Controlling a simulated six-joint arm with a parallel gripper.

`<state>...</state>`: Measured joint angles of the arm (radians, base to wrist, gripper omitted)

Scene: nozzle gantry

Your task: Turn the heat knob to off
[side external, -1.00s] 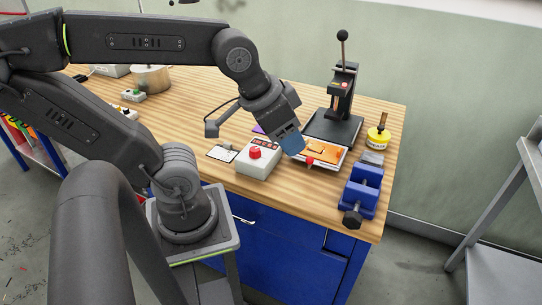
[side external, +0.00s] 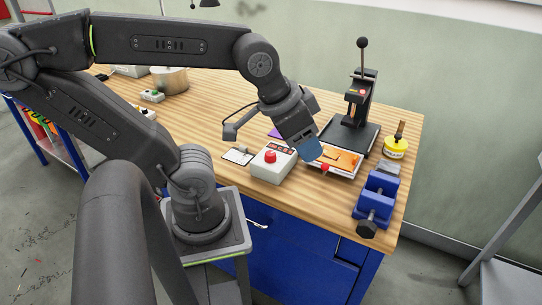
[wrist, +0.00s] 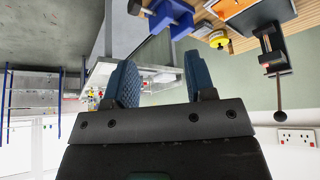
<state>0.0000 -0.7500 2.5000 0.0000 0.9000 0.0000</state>
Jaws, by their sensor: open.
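A pale box (side external: 272,168) with a round red knob or button (side external: 270,157) on top stands near the bench's front edge. Right of it is a low white unit with an orange plate (side external: 342,159), and a small red knob-like part (side external: 325,168) is at its front. I cannot tell from the pictures which red part is the heat knob. My gripper (side external: 310,150) is above and between the box and the orange plate. In the wrist view my gripper (wrist: 160,78) shows two blue fingers apart with nothing between them. Neither red part is clear in the wrist view.
A black press (side external: 355,105) with a tall lever stands behind the orange plate. A blue vise (side external: 378,195) and a yellow pot (side external: 396,148) are at the right. A white card (side external: 238,155) lies left of the box. A metal pot (side external: 170,79) is far left.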

